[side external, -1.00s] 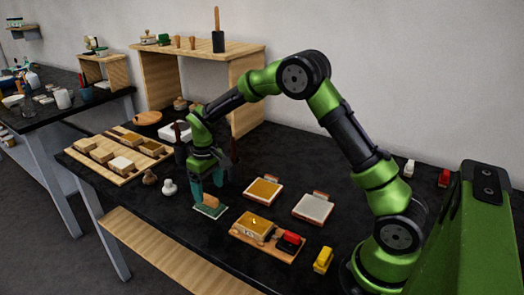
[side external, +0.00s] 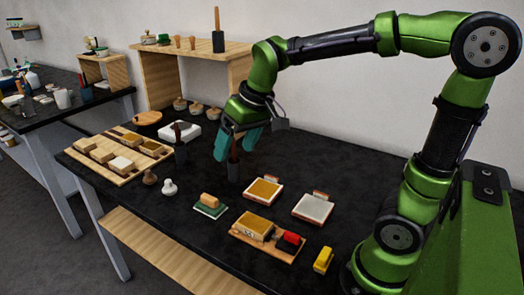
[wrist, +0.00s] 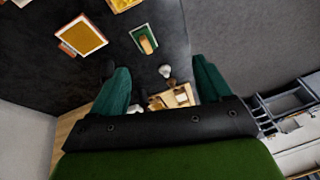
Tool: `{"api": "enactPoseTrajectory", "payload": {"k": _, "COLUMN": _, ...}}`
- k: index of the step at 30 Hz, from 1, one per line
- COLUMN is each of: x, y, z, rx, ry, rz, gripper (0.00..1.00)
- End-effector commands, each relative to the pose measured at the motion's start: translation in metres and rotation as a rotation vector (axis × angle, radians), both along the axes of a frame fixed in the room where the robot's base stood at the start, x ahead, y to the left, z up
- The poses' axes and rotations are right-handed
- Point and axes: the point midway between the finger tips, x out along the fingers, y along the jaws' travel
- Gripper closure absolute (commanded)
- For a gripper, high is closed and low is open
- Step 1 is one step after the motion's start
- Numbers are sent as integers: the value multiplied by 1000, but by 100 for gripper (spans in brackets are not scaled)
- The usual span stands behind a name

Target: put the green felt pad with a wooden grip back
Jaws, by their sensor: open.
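The green felt pad with a wooden grip (side external: 210,209) lies flat on the black table in the side view, its grip on top. It also shows in the wrist view (wrist: 144,40), green with a pale edge, near the top middle. My gripper (side external: 236,150) is raised above the table, behind the pad and slightly to its right. Its teal fingers are apart and nothing is between them. In the wrist view the fingers (wrist: 161,72) spread on both sides, with the pad beyond them and apart from them.
A gold pad (side external: 263,190) and a grey-topped pad (side external: 313,208) lie to the right. A wooden tray (side external: 262,250) holds a block and a red item. A yellow item (side external: 323,260) is nearby. Dark cups with tools stand below my gripper. White knob (side external: 169,187) left.

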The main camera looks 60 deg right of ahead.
Motion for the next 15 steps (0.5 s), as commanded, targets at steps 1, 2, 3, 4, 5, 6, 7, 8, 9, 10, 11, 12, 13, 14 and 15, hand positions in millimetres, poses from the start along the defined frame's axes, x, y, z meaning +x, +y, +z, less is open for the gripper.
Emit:
{"api": "enactPoseTrajectory", "payload": {"k": 1, "x": -22, "y": 4, "z": 7, "rx": 20, "ry": -48, "rz": -20, "gripper": 22}}
{"api": "enactPoseTrajectory", "payload": {"k": 2, "x": -32, "y": 6, "z": 8, "rx": 32, "ry": -70, "rz": -35, "gripper": 22}}
{"api": "enactPoseTrajectory", "payload": {"k": 3, "x": -46, "y": 8, "z": 10, "rx": 49, "ry": -101, "rz": -51, "gripper": 22}}
{"api": "enactPoseTrajectory", "payload": {"k": 4, "x": -56, "y": 9, "z": 9, "rx": 61, "ry": -121, "rz": -64, "gripper": 22}}
{"api": "enactPoseTrajectory", "payload": {"k": 5, "x": -64, "y": 11, "z": 9, "rx": 73, "ry": -141, "rz": -76, "gripper": 22}}
{"api": "enactPoseTrajectory", "payload": {"k": 6, "x": -75, "y": 13, "z": 8, "rx": 87, "ry": -164, "rz": -90, "gripper": 22}}
{"api": "enactPoseTrajectory", "payload": {"k": 7, "x": -82, "y": 14, "z": 7, "rx": 97, "ry": -182, "rz": -99, "gripper": 22}}
{"api": "enactPoseTrajectory", "payload": {"k": 8, "x": -88, "y": 15, "z": 5, "rx": 109, "ry": -195, "rz": -109, "gripper": 22}}
{"api": "enactPoseTrajectory", "payload": {"k": 9, "x": -95, "y": 16, "z": 3, "rx": 118, "ry": -212, "rz": -118, "gripper": 22}}
{"api": "enactPoseTrajectory", "payload": {"k": 10, "x": -99, "y": 16, "z": 2, "rx": 125, "ry": -223, "rz": -125, "gripper": 22}}
{"api": "enactPoseTrajectory", "payload": {"k": 11, "x": -103, "y": 17, "z": 0, "rx": 132, "ry": -230, "rz": -131, "gripper": 22}}
{"api": "enactPoseTrajectory", "payload": {"k": 12, "x": -106, "y": 17, "z": -1, "rx": 138, "ry": -241, "rz": -137, "gripper": 22}}
{"api": "enactPoseTrajectory", "payload": {"k": 13, "x": -108, "y": 18, "z": -2, "rx": 142, "ry": -245, "rz": -140, "gripper": 22}}
{"api": "enactPoseTrajectory", "payload": {"k": 14, "x": -110, "y": 18, "z": -3, "rx": 144, "ry": -250, "rz": -143, "gripper": 22}}
{"api": "enactPoseTrajectory", "payload": {"k": 15, "x": -111, "y": 18, "z": -4, "rx": 146, "ry": -252, "rz": -145, "gripper": 22}}
